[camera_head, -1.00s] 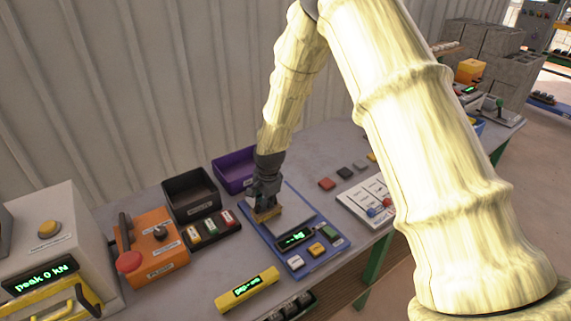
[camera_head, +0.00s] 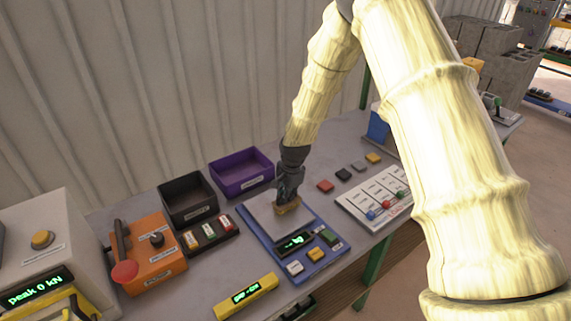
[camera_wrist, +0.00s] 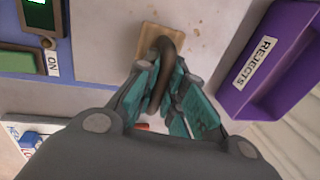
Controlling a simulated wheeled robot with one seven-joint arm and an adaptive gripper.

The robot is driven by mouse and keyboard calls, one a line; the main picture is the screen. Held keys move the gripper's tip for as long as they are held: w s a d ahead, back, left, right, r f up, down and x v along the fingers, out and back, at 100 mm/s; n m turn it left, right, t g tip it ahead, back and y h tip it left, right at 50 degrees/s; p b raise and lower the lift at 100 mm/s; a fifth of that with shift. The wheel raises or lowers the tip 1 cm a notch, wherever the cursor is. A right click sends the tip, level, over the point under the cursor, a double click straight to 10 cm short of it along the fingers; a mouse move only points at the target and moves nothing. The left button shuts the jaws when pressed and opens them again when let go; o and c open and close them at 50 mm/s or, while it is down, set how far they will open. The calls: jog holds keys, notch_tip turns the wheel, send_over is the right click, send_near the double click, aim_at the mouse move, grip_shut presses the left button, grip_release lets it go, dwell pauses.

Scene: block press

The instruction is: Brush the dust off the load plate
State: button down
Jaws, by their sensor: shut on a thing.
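The blue scale (camera_head: 255,240) lies on the bench with a pale grey load plate (camera_head: 266,220) on top. My gripper (camera_head: 288,192) is over the right part of the plate, shut on the dark curved handle of a brush. The brush has a tan wooden block (camera_head: 287,209), low at the plate; whether it touches cannot be told. In the wrist view the fingers (camera_wrist: 168,92) grip the handle (camera_wrist: 165,70), and the block (camera_wrist: 158,38) lies against the plate (camera_wrist: 105,45). Small brown dust specks (camera_wrist: 196,35) show on the plate beside the block.
A purple REJECTS bin (camera_head: 240,178) and a dark bin (camera_head: 188,203) stand behind and left of the scale. An orange control box (camera_head: 150,255) is at left, a yellow gauge (camera_head: 246,295) in front. A white slider panel (camera_head: 372,200) and several small blocks (camera_head: 325,186) lie to the right.

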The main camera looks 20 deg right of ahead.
jog(key=d, duration=0.1)
jog(key=w+d, duration=0.1)
jog(key=shift+d, duration=0.3)
jog(key=shift+w+r+p, duration=0.2)
jog(key=shift+r+p, duration=0.45)
jog(key=shift+r, duration=0.55)
jog(key=shift+s+r+p, duration=0.15)
jog(key=shift+r+p, duration=0.15)
jog(key=shift+r, duration=0.3)
jog(key=shift+s+r+p, duration=0.15)
jog(key=shift+r+p, duration=0.15)
jog(key=shift+r, duration=0.3)
notch_tip(320, 180, up, 2)
jog(key=shift+w+d+p, duration=0.1)
jog(key=shift+w+p, duration=0.05)
jog(key=shift+p, duration=0.5)
jog(key=shift+r+p, duration=0.35)
jog(key=shift+r, duration=0.4)
jog(key=shift+f, duration=0.1)
jog(key=shift+s, duration=0.2)
